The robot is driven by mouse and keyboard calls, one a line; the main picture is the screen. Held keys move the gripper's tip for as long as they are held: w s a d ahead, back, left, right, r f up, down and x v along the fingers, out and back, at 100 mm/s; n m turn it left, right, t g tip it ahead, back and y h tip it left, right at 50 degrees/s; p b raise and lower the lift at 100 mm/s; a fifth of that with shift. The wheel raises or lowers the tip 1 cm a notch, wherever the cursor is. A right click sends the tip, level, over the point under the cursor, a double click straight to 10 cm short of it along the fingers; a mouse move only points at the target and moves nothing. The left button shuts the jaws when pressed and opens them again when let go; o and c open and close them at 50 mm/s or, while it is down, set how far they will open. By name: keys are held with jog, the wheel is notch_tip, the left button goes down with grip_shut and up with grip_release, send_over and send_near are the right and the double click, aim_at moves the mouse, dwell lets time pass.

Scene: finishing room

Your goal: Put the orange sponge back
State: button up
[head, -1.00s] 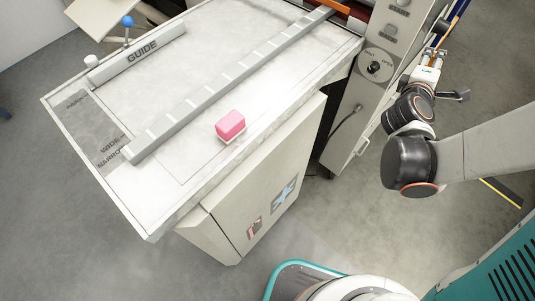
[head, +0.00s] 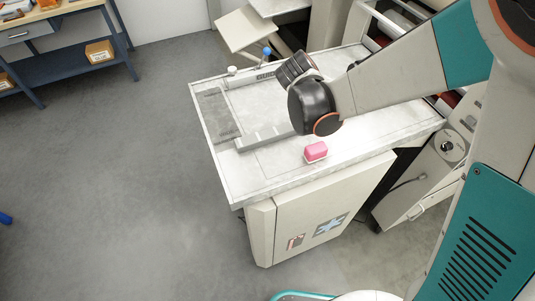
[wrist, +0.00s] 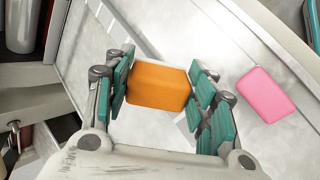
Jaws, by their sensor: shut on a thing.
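The orange sponge (wrist: 158,92) is a block clamped between the teal pads of my gripper (wrist: 162,82) in the wrist view. Both pads press on its sides. A pale machine table lies below it; the gap between sponge and table cannot be judged. In the head view my arm reaches over the machine table (head: 275,178), and its links hide my gripper and the orange sponge. A pink block (head: 316,151) sits on a small white base near the table's front edge. The pink block also shows in the wrist view (wrist: 265,95), right of my gripper and apart from it.
A ribbed fence (head: 258,140) crosses the table, with a guide bar (head: 265,75) and a blue knob (head: 267,51) behind it. A control panel (head: 447,146) stands at the right. A blue workbench (head: 75,65) stands far left.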

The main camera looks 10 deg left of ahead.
jog(key=s+a+r+m+g+y+p, duration=0.55)
jog(key=s+a+r+p, duration=0.65)
jog(key=s+a, duration=0.4)
jog(key=shift+n, duration=0.25)
jog(key=f+b, duration=0.4)
jog(key=f, duration=0.2)
jog(key=f+b, duration=0.5)
jog(key=f, duration=0.2)
jog(key=f+b, duration=0.4)
jog(key=f, duration=0.3)
jog(key=shift+w+a, duration=0.15)
jog(key=shift+w, duration=0.15)
jog(key=shift+r, duration=0.1)
jog(key=shift+c, duration=0.3)
jog(key=o, duration=1)
jog(key=shift+r, duration=0.1)
notch_tip(320, 180, up, 12)
jog(key=p, duration=0.7)
jog(key=shift+p, duration=0.3)
